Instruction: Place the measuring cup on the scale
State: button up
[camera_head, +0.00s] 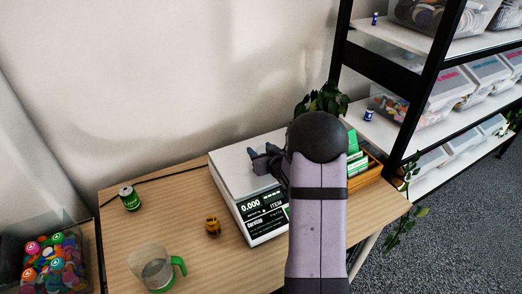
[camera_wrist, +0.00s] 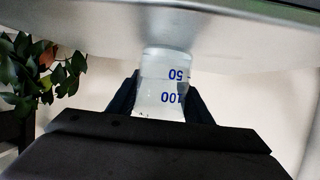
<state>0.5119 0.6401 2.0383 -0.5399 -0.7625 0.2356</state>
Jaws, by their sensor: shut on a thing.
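The measuring cup (camera_wrist: 162,88) is clear with blue markings, 50 and 100, which appear upside down in the wrist view. My gripper (camera_wrist: 161,98) is shut on it, a dark finger on each side. The scale (camera_head: 234,180) has a pale metal plate and a dark display reading 0.000. In the head view my gripper (camera_head: 264,161) is over the plate, and I cannot make out the cup there. In the wrist view the cup's base is at or very near a grey surface (camera_wrist: 230,35), apparently the plate; I cannot tell whether they touch.
A clear jug with a green handle (camera_head: 157,270), a small amber jar (camera_head: 212,226) and a green can (camera_head: 129,198) stand on the wooden table (camera_head: 185,215). A wooden box (camera_head: 368,176) and a plant (camera_head: 322,99) are right of the scale, near a black-framed shelf (camera_head: 405,85).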

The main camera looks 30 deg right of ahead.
jog(key=shift+f, duration=0.1)
jog(key=shift+f, duration=0.1)
jog(key=o, duration=1.1)
jog(key=shift+r, duration=0.2)
jog(key=v, duration=1.2)
jog(key=shift+b, duration=0.35)
